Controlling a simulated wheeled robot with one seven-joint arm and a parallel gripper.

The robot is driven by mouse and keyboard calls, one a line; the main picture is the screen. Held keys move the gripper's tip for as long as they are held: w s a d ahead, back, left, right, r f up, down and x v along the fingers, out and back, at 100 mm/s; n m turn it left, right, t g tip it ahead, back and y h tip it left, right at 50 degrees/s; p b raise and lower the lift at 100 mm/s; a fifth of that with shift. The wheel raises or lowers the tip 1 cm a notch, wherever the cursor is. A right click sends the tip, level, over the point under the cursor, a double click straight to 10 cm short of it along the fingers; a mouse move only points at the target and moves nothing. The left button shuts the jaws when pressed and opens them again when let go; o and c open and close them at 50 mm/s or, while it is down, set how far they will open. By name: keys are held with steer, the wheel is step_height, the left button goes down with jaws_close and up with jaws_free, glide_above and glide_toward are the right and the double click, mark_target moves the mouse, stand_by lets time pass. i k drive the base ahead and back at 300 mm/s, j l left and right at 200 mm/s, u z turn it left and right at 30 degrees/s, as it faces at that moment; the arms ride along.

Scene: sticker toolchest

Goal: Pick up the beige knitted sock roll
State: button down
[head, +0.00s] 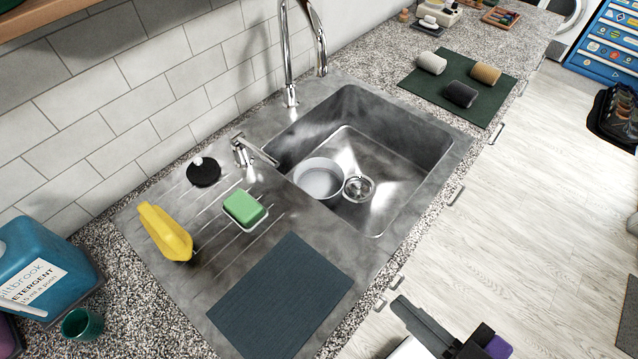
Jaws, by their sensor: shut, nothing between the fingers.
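The beige knitted sock roll (486,74) lies on a dark green mat (412,86) on the counter beyond the sink, at the upper right of the head view. A white roll (431,63) lies to its left, and a dark grey roll (460,94) lies just below and left of it. My gripper (432,326) shows at the bottom edge, partly cut off, in front of the counter. It is shut and empty, far from the beige roll.
The steel sink (405,170) holds a round pale bowl (319,179); a tall tap (291,60) stands behind it. The floor at right is mostly clear.

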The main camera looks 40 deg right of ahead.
mark_target(484, 73)
steer(key=z, duration=1.5)
steer(key=i+l, duration=0.2)
steer(key=l, duration=0.15)
steer(key=i+l, duration=0.25)
steer(key=l, duration=0.15)
steer(key=i+l+u, duration=0.1)
steer(key=l, duration=0.25)
steer(key=i+l, duration=0.55)
steer(key=l, duration=0.2)
steer(key=i+l+u, duration=0.1)
steer(key=l, duration=0.3)
steer(key=i+l, duration=0.3)
